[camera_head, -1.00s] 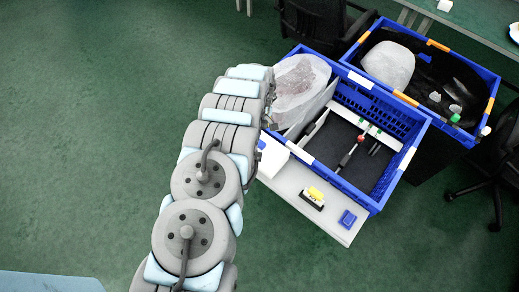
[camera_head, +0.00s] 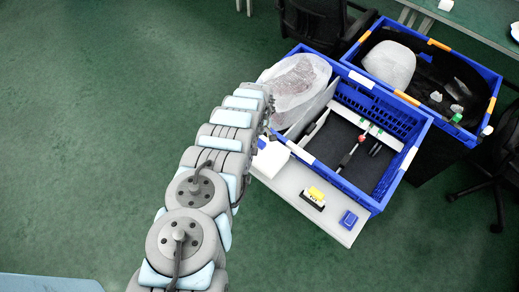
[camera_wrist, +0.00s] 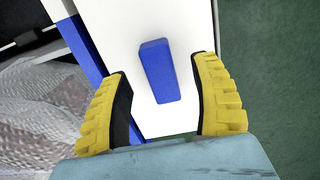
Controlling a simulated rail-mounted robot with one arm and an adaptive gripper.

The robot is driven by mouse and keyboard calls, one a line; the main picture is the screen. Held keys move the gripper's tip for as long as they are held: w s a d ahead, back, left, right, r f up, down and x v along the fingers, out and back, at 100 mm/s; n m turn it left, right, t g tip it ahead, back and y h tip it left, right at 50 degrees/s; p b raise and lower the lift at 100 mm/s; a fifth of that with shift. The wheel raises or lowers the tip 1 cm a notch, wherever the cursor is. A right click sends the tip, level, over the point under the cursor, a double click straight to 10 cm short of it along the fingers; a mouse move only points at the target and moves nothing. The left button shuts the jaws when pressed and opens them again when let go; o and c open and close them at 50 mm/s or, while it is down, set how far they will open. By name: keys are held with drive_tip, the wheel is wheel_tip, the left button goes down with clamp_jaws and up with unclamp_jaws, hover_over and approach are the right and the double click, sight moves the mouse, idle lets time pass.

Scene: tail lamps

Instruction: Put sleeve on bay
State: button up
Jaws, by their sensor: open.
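A pale translucent sleeve (camera_head: 296,82), with a dark reddish pattern showing through, lies at the left end of the near blue crate (camera_head: 405,165). Pale mesh-like wrapping, which looks like this sleeve (camera_wrist: 40,112), shows at lower left in the wrist view. The crate's open bay (camera_head: 335,152) has a dark floor, right of a pale divider (camera_head: 312,108). My gripper (camera_wrist: 164,78) is open and empty, above a white ledge (camera_wrist: 190,25). A blue block (camera_wrist: 158,70) lies on the ledge between its yellow fingers, apparently below them. In the head view my arm hides the fingers.
The ledge (camera_head: 335,228) along the crate's near side carries a yellow-topped item (camera_head: 316,194) and a blue item (camera_head: 348,219). A second blue crate (camera_head: 470,130) with a pale wrapped bundle (camera_head: 389,65) stands behind. Chairs stand nearby; the green floor at left is clear.

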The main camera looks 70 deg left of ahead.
sight(258, 147)
drive_tip(key=shift+f+b, duration=0.6)
drive_tip(key=shift+f, duration=0.75)
drive_tip(key=shift+c, duration=0.3)
clamp_jaws()
